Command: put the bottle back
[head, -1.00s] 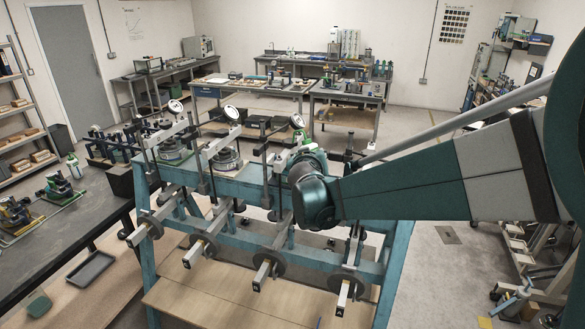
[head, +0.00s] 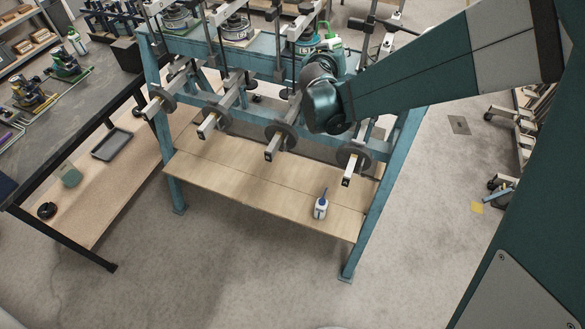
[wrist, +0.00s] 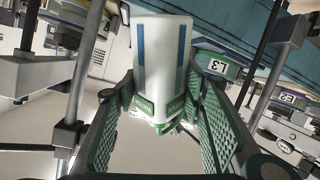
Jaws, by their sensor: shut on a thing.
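My gripper (wrist: 158,105) is shut on a white bottle with blue stripes and green parts (wrist: 163,55), which stands between its green ribbed fingers in the wrist view. In the head view the held bottle's green and white part (head: 334,44) shows just beyond my wrist, above the blue lever frame. My wrist hides the fingers there. A second small bottle, white with blue (head: 321,207), stands upright on the wooden lower shelf (head: 240,185) of the frame, at its right part.
The blue frame (head: 260,45) carries several levers with round weights (head: 278,140). Upright rods and a cell marked L3 (wrist: 217,66) are close to the held bottle. The shelf around the second bottle is clear. A dark workbench (head: 75,115) stands at left.

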